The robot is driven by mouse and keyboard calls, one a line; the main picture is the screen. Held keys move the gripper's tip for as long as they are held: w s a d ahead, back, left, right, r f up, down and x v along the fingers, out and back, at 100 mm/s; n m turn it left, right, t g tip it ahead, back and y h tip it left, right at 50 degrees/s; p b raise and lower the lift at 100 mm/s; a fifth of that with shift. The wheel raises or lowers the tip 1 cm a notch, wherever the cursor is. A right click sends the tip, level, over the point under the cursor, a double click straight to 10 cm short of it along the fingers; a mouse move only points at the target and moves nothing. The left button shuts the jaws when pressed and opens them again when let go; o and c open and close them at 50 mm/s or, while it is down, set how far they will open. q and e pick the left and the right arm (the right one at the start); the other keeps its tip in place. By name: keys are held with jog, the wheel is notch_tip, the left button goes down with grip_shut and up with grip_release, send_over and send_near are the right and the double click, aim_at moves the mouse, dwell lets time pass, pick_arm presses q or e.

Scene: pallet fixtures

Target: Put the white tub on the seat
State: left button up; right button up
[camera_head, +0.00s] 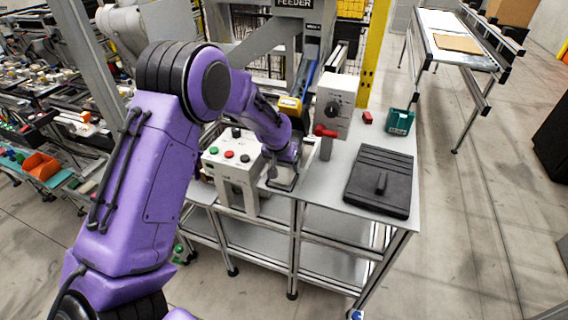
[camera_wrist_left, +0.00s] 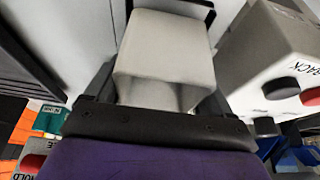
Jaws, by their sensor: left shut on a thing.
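The white tub (camera_wrist_left: 165,55) sits between the two dark fingers of my left gripper (camera_wrist_left: 160,95) in the wrist view, and the gripper is shut on it. In the head view my left gripper (camera_head: 284,180) is low over the grey table, just right of the button box. The tub is mostly hidden there by the gripper and arm. A black ribbed fixture (camera_head: 380,180) with a raised middle part lies on the right of the table; I cannot tell whether it is the seat. My right gripper is not in view.
A button box (camera_head: 232,165) stands close left of the gripper; it also shows in the wrist view (camera_wrist_left: 275,75). A grey box with a dial (camera_head: 337,100), a red item (camera_head: 367,117) and a green bin (camera_head: 400,121) stand behind. Bare table (camera_head: 325,185) lies right of the gripper.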

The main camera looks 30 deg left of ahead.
pick_arm(q)
jog(key=shift+w+f+p, duration=0.15)
jog(key=shift+f+p, duration=0.15)
jog(key=shift+f, duration=0.2)
jog(key=shift+a+f, duration=0.1)
jog(key=shift+f, duration=0.2)
jog(key=o, duration=0.9)
jog(key=shift+f, duration=0.15)
jog(key=b+v, duration=0.2)
jog(key=v, duration=0.9)
jog(key=shift+r, duration=0.35)
jog(key=shift+s+r, duration=0.25)
jog(key=shift+r, duration=0.05)
